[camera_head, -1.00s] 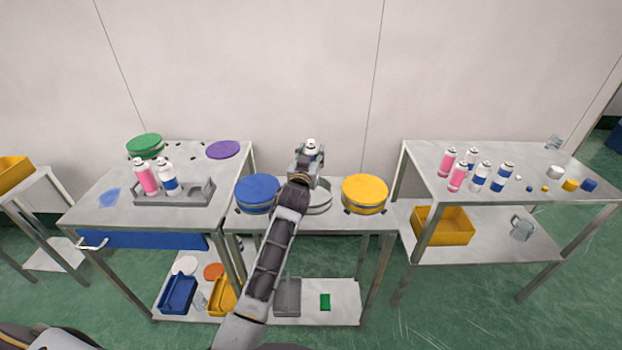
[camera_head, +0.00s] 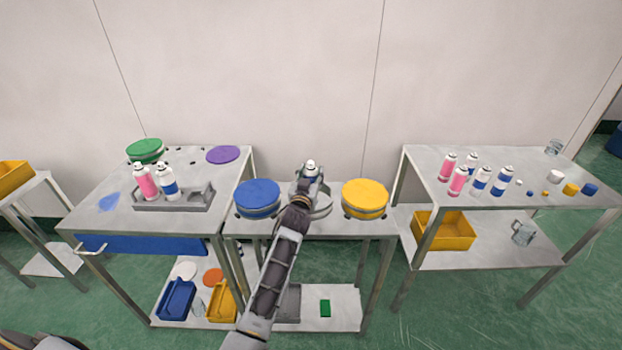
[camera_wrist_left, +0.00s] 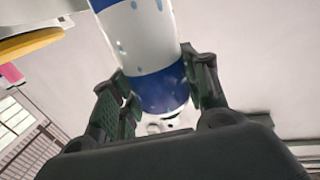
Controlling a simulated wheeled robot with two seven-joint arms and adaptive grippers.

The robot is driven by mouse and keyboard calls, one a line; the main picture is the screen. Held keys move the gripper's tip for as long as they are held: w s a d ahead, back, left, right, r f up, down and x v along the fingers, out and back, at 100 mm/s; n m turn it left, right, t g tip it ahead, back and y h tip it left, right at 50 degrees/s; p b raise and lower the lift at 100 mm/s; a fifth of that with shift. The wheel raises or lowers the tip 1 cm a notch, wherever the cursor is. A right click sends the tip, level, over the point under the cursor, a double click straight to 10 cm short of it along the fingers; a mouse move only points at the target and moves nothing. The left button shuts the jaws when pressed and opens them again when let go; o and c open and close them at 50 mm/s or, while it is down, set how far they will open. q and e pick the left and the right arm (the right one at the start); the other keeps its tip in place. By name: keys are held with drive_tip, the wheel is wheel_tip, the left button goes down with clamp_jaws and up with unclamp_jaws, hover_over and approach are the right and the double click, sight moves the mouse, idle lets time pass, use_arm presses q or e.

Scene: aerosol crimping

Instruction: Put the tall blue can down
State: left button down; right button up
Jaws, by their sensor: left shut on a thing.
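My left gripper (camera_head: 308,184) is shut on the tall blue can, whose white top (camera_head: 310,168) shows just above the fingers in the head view. In the left wrist view the can (camera_wrist_left: 160,85), white with a blue band and blue specks, sits between the two dark fingers (camera_wrist_left: 160,92). The gripper is over the middle table, between the blue round lid and the yellow round lid. The arm hides most of the grey round holder (camera_head: 322,205) there. I cannot tell whether the can's base touches anything. My right gripper is not in view.
The blue lid (camera_head: 257,195) and yellow lid (camera_head: 364,195) flank the gripper closely. A grey rack (camera_head: 190,203) with a pink can (camera_head: 145,183) and a blue-and-white can (camera_head: 169,184) stands on the left table. Several cans and small caps stand on the right table.

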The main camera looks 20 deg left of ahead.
use_arm(q)
drive_tip(key=shift+f, duration=0.4)
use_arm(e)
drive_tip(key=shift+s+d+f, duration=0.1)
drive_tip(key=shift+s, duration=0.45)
use_arm(q)
drive_tip(key=shift+f, duration=0.2)
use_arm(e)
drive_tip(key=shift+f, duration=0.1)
use_arm(q)
drive_tip(key=c, duration=0.8)
unclamp_jaws()
drive_tip(key=shift+o, duration=0.2)
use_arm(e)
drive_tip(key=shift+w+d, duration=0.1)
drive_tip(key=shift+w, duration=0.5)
use_arm(q)
drive_tip(key=shift+r, duration=0.15)
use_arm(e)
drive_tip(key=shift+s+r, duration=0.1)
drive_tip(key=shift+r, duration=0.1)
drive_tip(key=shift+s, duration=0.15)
